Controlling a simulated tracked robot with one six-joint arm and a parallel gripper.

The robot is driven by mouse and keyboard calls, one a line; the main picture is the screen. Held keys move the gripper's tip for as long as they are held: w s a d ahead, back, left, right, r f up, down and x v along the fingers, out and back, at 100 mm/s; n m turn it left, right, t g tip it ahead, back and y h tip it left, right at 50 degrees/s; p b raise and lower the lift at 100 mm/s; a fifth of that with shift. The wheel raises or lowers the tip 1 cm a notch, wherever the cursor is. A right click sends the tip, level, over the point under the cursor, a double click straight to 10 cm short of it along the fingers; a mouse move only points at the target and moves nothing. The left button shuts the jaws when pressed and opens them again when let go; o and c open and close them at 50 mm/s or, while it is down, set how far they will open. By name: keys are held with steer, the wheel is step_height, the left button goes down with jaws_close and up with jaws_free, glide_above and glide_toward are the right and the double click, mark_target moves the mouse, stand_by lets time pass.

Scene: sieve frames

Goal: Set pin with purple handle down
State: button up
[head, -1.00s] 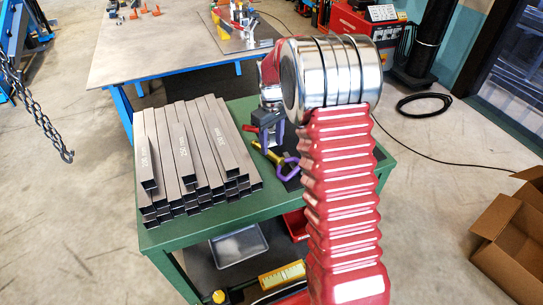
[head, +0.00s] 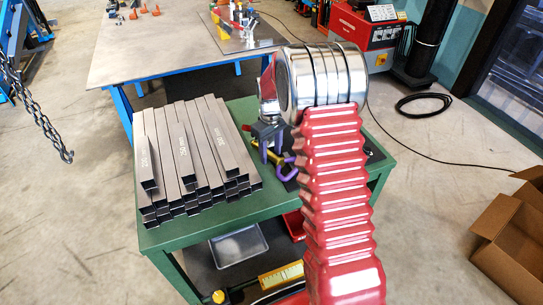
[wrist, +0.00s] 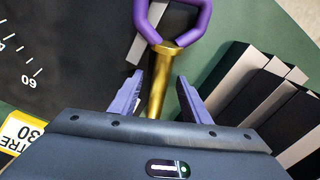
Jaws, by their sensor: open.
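The pin has a purple loop handle (wrist: 200,22) and a gold shaft (wrist: 158,82). In the wrist view the handle is at the top, beyond the fingertips. The shaft runs back between the two fingers of my gripper (wrist: 160,82), with gaps visible on both sides; its near end is hidden behind the gripper body. My gripper is open. In the head view my gripper (head: 271,150) is over the green cart, and the purple handle (head: 286,175) shows just right of and below it. I cannot tell whether the pin touches the surface.
Stacked grey steel tubes (head: 185,150) fill the left of the green cart top (head: 200,227); their ends are close at the right in the wrist view. A dark mat with a printed scale (wrist: 40,55) and a yellow label (wrist: 18,132) lie left. A workbench (head: 150,60) stands behind.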

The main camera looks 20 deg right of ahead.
steer(key=shift+c, duration=0.5)
jaws_close()
stand_by(0.9)
